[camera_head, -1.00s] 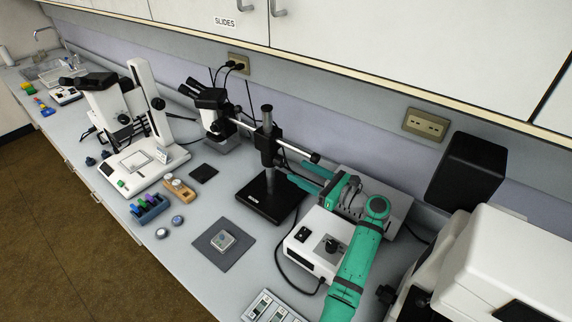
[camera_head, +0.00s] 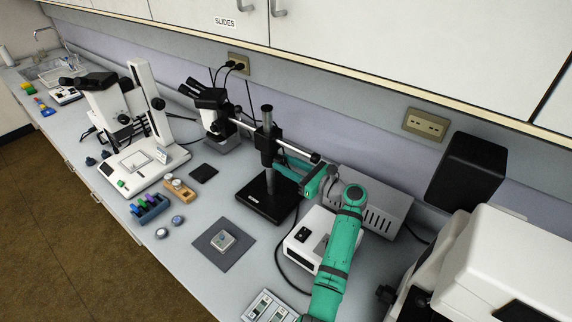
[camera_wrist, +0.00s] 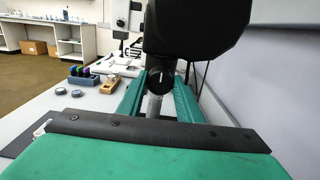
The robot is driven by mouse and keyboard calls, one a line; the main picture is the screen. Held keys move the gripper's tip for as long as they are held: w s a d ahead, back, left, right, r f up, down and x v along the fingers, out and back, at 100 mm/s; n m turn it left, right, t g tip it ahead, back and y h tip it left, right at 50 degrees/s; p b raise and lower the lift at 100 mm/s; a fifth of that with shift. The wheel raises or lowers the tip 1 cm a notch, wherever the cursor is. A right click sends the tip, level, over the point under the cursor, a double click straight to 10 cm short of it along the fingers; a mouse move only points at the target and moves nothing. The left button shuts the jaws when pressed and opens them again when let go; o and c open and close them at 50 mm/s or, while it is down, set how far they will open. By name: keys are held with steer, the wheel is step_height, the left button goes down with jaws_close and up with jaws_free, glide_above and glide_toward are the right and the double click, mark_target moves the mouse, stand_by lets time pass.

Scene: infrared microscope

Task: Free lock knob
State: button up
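The boom-stand microscope has a black upright post (camera_head: 267,140) on a black base plate (camera_head: 262,190), with a bar running right from its clamp. In the wrist view a round black knob (camera_wrist: 159,77) with a light mark shows under a large black body (camera_wrist: 195,25). I take it for the lock knob. A short grey cylinder (camera_wrist: 153,106) lies below it. My gripper (camera_head: 283,164) is beside the post in the head view. Its teal fingers are apart in the wrist view (camera_wrist: 158,84), one on each side of the knob. Contact cannot be told.
A white control box (camera_head: 308,238) and a grey vented box (camera_head: 385,215) lie near my arm. A dark mat with a small block (camera_head: 223,243) lies in front. Another microscope (camera_head: 130,125) stands left. A slide tray (camera_head: 268,307) is at the front edge.

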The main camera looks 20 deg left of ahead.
steer(key=shift+n, duration=0.4)
steer(key=n, duration=0.3)
steer(key=shift+n, duration=0.3)
steer(key=shift+s+n, duration=0.1)
steer(key=shift+n, duration=2.2)
steer(key=o, duration=1)
steer(key=shift+o, duration=0.2)
steer(key=v, duration=1)
steer(key=shift+d, duration=0.35)
